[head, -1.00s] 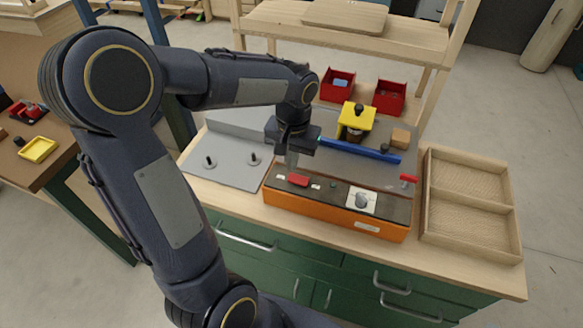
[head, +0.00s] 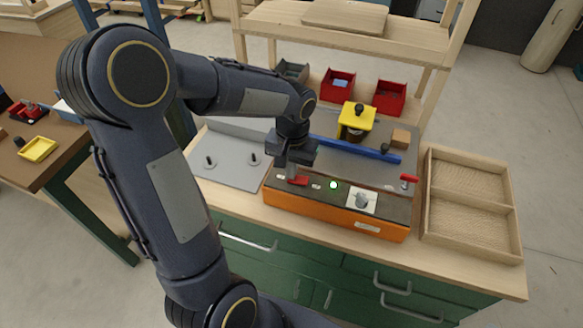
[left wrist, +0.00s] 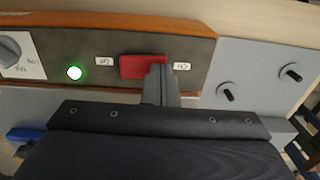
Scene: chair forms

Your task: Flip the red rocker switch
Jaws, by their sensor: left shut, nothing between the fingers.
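The red rocker switch (head: 297,180) sits on the dark top of the orange control box (head: 335,216), toward its left end. In the left wrist view the red rocker (left wrist: 142,66) lies between two small white labels. My left gripper (head: 293,171) points down at the rocker with its fingers shut and empty. In the left wrist view its fingertips (left wrist: 158,72) overlap the rocker's right part, by the ON label (left wrist: 182,66); they look to be touching it. A green lamp (head: 333,185) beside the switch is lit. My right gripper is not in view.
A grey plate with pegs (head: 222,172) is left; a wooden tray (head: 426,205) is right.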

